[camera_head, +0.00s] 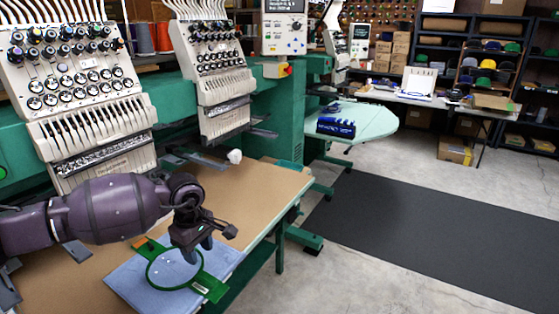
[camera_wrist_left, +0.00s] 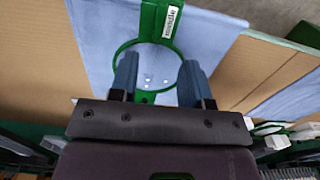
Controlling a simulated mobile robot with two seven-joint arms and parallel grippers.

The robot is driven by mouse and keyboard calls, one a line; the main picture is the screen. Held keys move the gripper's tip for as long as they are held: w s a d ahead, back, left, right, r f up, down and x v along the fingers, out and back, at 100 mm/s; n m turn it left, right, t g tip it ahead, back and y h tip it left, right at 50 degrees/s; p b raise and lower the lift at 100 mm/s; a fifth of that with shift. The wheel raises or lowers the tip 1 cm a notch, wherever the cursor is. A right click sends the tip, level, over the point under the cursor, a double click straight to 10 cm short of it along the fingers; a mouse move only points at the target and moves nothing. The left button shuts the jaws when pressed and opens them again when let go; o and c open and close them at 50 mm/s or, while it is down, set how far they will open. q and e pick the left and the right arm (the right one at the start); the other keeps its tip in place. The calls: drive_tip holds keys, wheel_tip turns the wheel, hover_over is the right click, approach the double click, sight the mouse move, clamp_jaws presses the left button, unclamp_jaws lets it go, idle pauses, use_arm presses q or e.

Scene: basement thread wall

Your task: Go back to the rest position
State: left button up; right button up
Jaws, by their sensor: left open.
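My left gripper (camera_head: 192,249) is open over a green embroidery hoop (camera_head: 150,273) on a light blue cloth (camera_head: 125,281). In the left wrist view its two fingers (camera_wrist_left: 159,70) stand apart with nothing between them, and the hoop (camera_wrist_left: 119,50) and cloth (camera_wrist_left: 90,22) lie beyond them. Small white specks show inside the ring. A white label is on the hoop's green arm. Part of the hoop is hidden behind the gripper in the head view. My right gripper is not in view.
The hoop and cloth lie on a brown tabletop (camera_head: 262,190). Embroidery machine heads (camera_head: 75,85) stand close behind it. A white tuft (camera_head: 235,156) sits near the table's back. A dark floor mat (camera_head: 420,230) and open floor lie to the right.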

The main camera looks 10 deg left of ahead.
use_arm(q)
drive_tip(key=s+d+f+n+t+h, duration=0.1)
drive_tip(key=s+d+n+t+h, duration=0.1)
drive_tip(key=s+d+n+h, duration=0.6)
drive_tip(key=s+d+f+n+t+h, duration=0.1)
drive_tip(key=s+d+n+t+h, duration=0.2)
drive_tip(key=d+n+h, duration=0.8)
drive_tip(key=s+a+f+n+t+y, duration=0.3)
drive_tip(key=a+f+n+t+y, duration=0.35)
drive_tip(key=n, duration=0.85)
drive_tip(key=s+a+f+n+t+y, duration=0.2)
drive_tip(key=a+f+n+t+y, duration=0.15)
drive_tip(key=a+n+y, duration=0.85)
drive_tip(key=s+a+f+n+g+y, duration=0.1)
drive_tip(key=s+f+n+g, duration=0.2)
drive_tip(key=s+f+n, duration=0.4)
drive_tip(key=s+n, duration=0.2)
drive_tip(key=n, duration=0.2)
drive_tip(key=shift+s+f+n+g, duration=0.2)
drive_tip(key=shift+s+n+g, duration=0.1)
drive_tip(key=shift+s, duration=0.1)
